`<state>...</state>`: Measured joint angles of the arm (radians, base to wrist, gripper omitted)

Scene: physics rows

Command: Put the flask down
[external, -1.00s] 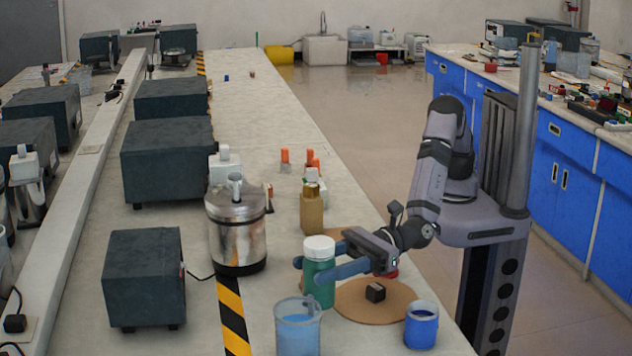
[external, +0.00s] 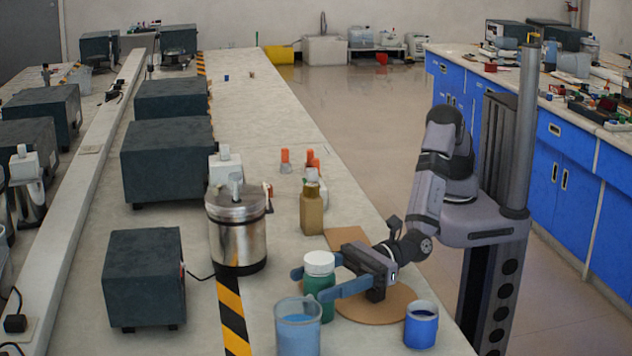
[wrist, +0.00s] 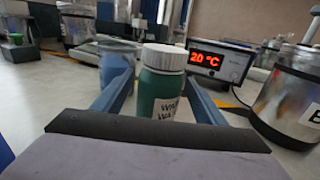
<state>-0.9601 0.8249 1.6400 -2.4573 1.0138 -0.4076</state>
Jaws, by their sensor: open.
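A green bottle with a white cap (external: 321,283), the flask-like thing by my gripper, stands upright on the bench. It also shows in the wrist view (wrist: 160,85), with a partly readable white label. My gripper (external: 308,283) is open, with one blue finger on each side of the bottle. In the wrist view the fingers (wrist: 158,104) stand apart from the bottle, with gaps on both sides. The bottle's lower part is partly hidden by a finger and the beaker in the external view.
A beaker of blue liquid (external: 298,333) is close in front of the bottle. A blue cup (external: 421,327) stands at the right edge. A round brown board (external: 400,300) lies under my gripper. A brown bottle (external: 312,210) and steel pot (external: 238,240) stand behind.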

